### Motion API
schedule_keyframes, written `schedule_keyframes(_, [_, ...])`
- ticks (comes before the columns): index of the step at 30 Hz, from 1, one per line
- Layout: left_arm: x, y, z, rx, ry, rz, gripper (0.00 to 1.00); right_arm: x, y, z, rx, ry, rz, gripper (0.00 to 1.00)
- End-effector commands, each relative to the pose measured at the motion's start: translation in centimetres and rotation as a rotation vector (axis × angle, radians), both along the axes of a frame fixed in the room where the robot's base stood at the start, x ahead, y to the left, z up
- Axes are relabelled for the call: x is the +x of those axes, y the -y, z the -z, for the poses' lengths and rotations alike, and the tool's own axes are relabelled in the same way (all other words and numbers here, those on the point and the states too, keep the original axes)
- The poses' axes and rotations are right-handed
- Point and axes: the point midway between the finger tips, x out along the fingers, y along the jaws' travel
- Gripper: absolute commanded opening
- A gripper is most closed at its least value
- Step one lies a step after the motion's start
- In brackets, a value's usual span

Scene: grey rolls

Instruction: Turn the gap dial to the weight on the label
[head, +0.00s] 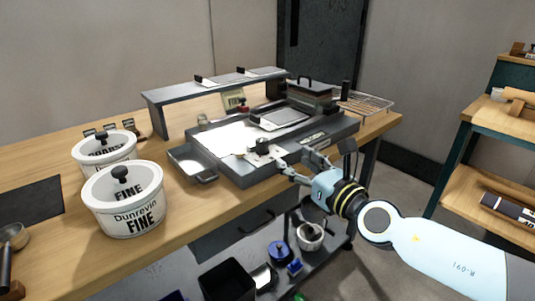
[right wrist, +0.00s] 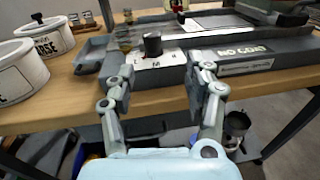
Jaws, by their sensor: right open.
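The gap dial is a black knob (head: 262,146) on a white plate at the front edge of the grey press-like machine (head: 235,172). In the right wrist view the knob (right wrist: 153,45) stands upright on its plate (right wrist: 160,61), which bears small letters, one seeming to be M. The dial's pointer direction cannot be made out. A pale green card (head: 233,98), perhaps the label, stands behind the machine; its writing is too small to read. My right gripper (head: 299,163) is open and empty, in front of the knob and apart from it; its fingers (right wrist: 160,72) are spread. My left gripper is out of view.
Two white lidded tubs, one marked FINE (head: 125,205), stand left on the wooden bench (head: 190,215). A small grey tray (head: 190,165) sits at the machine's left. A grey shelf (head: 190,92) runs behind it; a wire rack (head: 365,102) lies right.

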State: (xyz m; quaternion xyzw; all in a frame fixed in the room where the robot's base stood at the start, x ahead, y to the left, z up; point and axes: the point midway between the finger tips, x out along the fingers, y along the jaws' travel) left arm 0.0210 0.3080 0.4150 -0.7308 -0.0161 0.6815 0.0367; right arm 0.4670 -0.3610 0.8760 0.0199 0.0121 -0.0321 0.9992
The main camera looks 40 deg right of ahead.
Motion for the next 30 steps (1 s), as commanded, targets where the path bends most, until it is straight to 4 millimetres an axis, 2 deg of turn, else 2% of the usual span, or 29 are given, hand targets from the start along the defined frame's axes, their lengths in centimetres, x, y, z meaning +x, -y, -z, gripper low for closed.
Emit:
schedule_keyframes(3, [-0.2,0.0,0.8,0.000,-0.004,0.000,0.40,0.2,-1.2,-0.5,-0.053,0.028,-0.015,0.53])
schedule_keyframes(7, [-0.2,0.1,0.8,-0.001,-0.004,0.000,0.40,1.2,-1.1,-0.3,-0.045,0.027,-0.011,0.53])
schedule_keyframes(18, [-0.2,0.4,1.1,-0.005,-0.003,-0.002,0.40,8.2,-0.7,-0.3,-0.043,0.027,-0.010,0.53])
schedule_keyframes(21, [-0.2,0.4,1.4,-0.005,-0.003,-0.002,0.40,9.5,-0.6,-0.1,-0.042,0.025,-0.010,0.53])
schedule_keyframes(25, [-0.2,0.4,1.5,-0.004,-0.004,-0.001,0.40,10.5,-0.5,-0.2,-0.042,0.024,-0.011,0.53])
schedule_keyframes(30, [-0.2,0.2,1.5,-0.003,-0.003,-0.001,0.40,10.8,-0.5,-0.2,-0.041,0.024,-0.011,0.53])
